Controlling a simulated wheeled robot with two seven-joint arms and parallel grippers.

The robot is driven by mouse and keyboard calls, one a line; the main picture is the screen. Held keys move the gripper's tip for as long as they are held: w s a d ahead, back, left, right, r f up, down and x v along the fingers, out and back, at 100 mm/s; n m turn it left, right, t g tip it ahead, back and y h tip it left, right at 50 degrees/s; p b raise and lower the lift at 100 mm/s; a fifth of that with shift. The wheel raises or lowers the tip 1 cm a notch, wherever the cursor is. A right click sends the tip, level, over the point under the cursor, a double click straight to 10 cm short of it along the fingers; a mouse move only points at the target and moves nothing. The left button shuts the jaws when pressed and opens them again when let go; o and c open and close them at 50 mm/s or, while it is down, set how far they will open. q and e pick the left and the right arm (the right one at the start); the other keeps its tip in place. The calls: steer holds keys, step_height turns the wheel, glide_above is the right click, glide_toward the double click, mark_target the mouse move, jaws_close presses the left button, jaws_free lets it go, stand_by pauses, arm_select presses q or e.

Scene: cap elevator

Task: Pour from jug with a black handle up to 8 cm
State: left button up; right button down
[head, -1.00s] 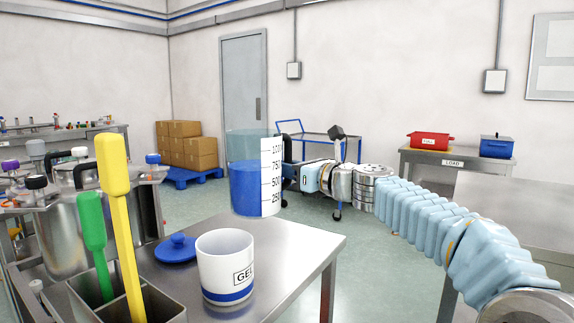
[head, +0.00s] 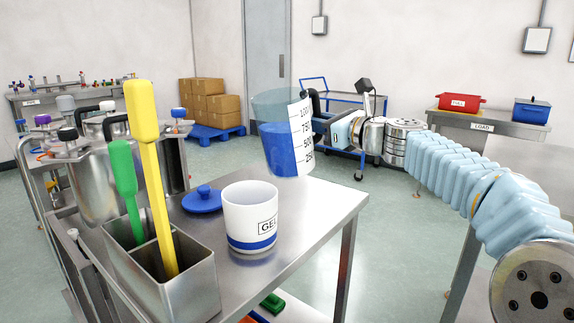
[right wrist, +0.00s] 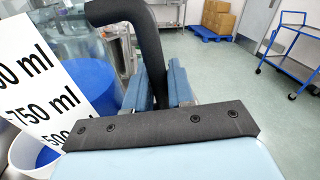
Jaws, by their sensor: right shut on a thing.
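The clear measuring jug (head: 283,151) holds blue liquid. It has a white millilitre scale (head: 301,131) and a black handle (head: 316,104), which also shows in the right wrist view (right wrist: 148,42). My right gripper (head: 325,128) is shut on the handle; its blue fingers (right wrist: 165,88) clasp it in the right wrist view. The jug is in the air, tilted slightly, above and just right of the white GEL pot (head: 249,213). The pot is open and stands upright with a blue band. Its floor is hidden in the head view. My left gripper is out of view.
The pot stands on a steel table (head: 318,199). Its blue lid (head: 203,199) lies left of it. A steel holder (head: 188,283) with a green and a yellow paddle (head: 148,150) stands at the front left. A blue cart (head: 340,105) stands behind.

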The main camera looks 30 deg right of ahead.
steer(key=shift+r, duration=0.2)
stand_by(0.4)
steer(key=shift+d+r+n, duration=0.1)
steer(key=shift+r+n, duration=0.2)
steer(key=shift+d+r, duration=0.1)
steer(key=shift+r, duration=0.15)
stand_by(0.3)
steer(key=shift+f+n, duration=0.1)
steer(key=shift+n, duration=0.2)
steer(key=shift+d+f+b, duration=0.1)
steer(key=shift+f+b, duration=0.05)
steer(key=shift+b, duration=0.2)
steer(key=shift+f, duration=0.1)
steer(key=shift+f+n+b, duration=0.4)
steer(key=shift+f+b, duration=0.05)
steer(key=shift+b, duration=0.15)
steer(key=shift+f, duration=0.1)
stand_by(0.4)
